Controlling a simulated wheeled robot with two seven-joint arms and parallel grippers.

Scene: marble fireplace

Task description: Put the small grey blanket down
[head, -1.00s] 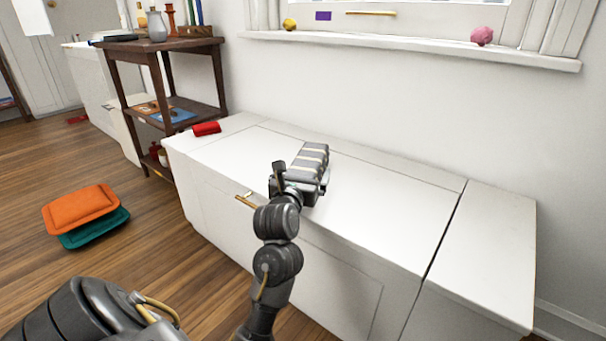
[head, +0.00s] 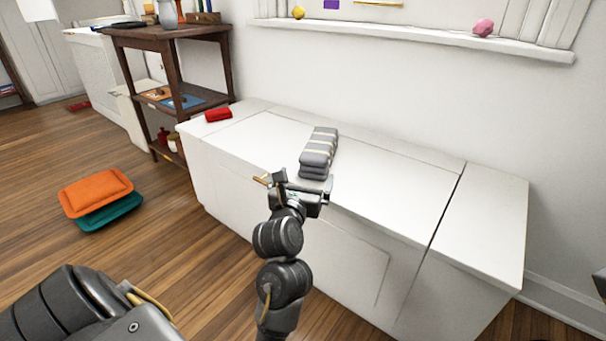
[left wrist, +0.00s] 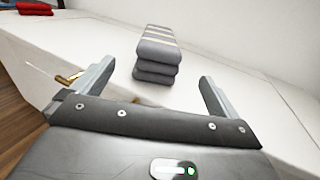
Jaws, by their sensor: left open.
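The small grey blanket (head: 318,152), folded into a striped stack, lies on the white top of the low cabinet (head: 385,185). My left gripper (head: 306,184) is just in front of the blanket, near the cabinet's front edge, and apart from it. In the left wrist view the blanket (left wrist: 157,55) sits beyond the two spread fingers (left wrist: 155,82), with white cabinet top showing between. The left gripper is open and empty. My right gripper does not show.
A red folded cloth (head: 218,115) lies at the cabinet's left end. A dark wooden shelf (head: 172,34) with bottles stands to the left. Orange (head: 96,192) and teal cushions (head: 112,213) lie on the floor. The cabinet top right of the blanket is clear.

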